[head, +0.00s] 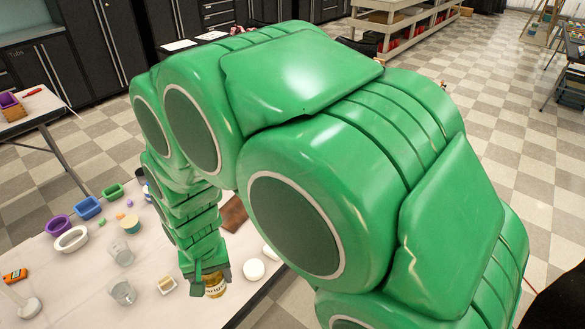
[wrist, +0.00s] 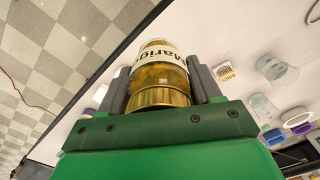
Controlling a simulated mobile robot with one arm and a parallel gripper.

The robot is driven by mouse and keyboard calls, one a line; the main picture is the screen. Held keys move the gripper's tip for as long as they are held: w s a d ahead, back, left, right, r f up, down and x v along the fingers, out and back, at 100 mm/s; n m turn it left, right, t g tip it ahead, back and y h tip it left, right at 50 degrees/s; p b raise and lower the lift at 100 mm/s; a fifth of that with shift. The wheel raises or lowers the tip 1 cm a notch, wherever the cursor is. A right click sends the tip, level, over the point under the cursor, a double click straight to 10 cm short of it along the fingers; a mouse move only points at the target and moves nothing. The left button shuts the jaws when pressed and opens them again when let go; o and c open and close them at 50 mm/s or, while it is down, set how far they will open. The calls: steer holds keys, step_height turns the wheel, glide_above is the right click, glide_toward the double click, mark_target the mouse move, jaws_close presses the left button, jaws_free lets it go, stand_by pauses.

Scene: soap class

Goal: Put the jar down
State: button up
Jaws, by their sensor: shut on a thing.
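The jar (wrist: 158,80) is glass with yellow contents, a gold lid and a white label reading "Marigo". In the wrist view it sits between the two fingers of my gripper (wrist: 160,85), which are shut on it from both sides. In the head view the jar (head: 215,286) shows at the end of my green arm, over the white table (head: 85,280) near its front edge. My gripper (head: 203,275) covers part of it there. I cannot tell whether its base touches the table.
Coloured molds (head: 88,207) are at the far left. Bare table lies between.

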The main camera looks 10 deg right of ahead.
steer(key=w+d+m, duration=0.3)
steer(key=w+d, duration=0.2)
steer(key=w, duration=0.5)
steer(key=w+d+m, duration=0.4)
steer(key=w+d, duration=0.1)
steer(key=w, duration=0.4)
steer(key=w+d+m, duration=0.3)
steer(key=w+d, duration=0.1)
steer(key=w, duration=0.6)
steer(key=w+d+m, duration=0.4)
steer(key=w+d, duration=0.3)
steer(key=d, duration=0.4)
steer(key=shift+w+a+f, duration=0.2)
steer(key=shift+w+f, duration=1.35)
steer(key=shift+w, duration=0.6)
steer(key=shift+w+a+f, duration=0.15)
steer(key=shift+w+f, duration=1.35)
steer(key=shift+w, duration=0.7)
steer(key=shift+w+a+f, duration=0.2)
steer(key=shift+w+f, duration=1.35)
steer(key=shift+w, duration=0.6)
steer(key=shift+w+f, duration=0.1)
steer(key=shift+w+f, duration=0.15)
steer(key=shift+f, duration=1.65)
steer(key=shift+f, duration=0.15)
